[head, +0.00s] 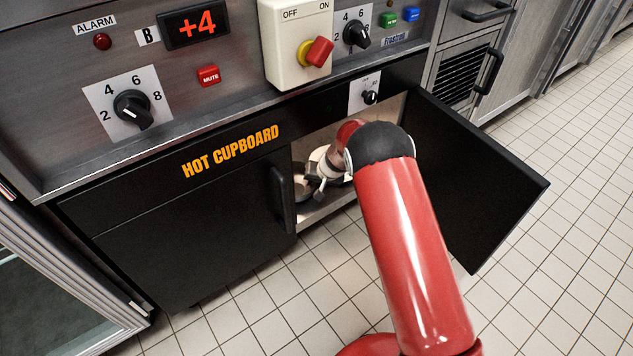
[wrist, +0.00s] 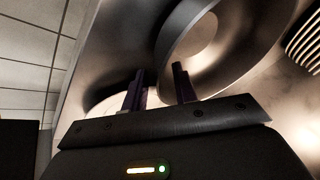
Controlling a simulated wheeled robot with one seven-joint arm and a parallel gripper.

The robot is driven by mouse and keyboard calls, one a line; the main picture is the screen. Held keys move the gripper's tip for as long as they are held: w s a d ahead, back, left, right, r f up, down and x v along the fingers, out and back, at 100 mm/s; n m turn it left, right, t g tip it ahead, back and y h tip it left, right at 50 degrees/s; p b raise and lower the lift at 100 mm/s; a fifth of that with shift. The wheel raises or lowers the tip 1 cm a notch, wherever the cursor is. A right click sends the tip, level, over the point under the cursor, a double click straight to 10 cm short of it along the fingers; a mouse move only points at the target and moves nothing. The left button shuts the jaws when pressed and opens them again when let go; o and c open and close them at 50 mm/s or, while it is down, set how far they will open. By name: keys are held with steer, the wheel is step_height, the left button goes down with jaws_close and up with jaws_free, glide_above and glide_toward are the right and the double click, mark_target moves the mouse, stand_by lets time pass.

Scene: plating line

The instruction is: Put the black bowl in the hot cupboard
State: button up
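The hot cupboard (head: 170,215) is black with orange lettering. Its right door (head: 475,170) stands wide open, and my red arm reaches into the opening. My gripper (wrist: 159,70) is inside the cupboard, its two dark fingers apart with a gap between them. In the wrist view a round, hollow vessel, apparently the black bowl (wrist: 228,55), fills the upper middle, just beyond and right of the fingers. Its near edge lies by the right finger; I cannot tell whether they touch.
The cupboard's left door (head: 190,235) is shut, with a handle at its right edge. Above is a control panel with knobs and a red-and-yellow switch (head: 316,52). A glass-fronted unit (head: 50,290) stands at the lower left. The tiled floor is clear to the right.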

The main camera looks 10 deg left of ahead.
steer(key=shift+r, duration=0.1)
steer(key=shift+r, duration=0.25)
steer(key=p+v, duration=0.1)
steer(key=v, duration=1)
steer(key=shift+r+p, duration=0.3)
steer(key=shift+s+d, duration=0.15)
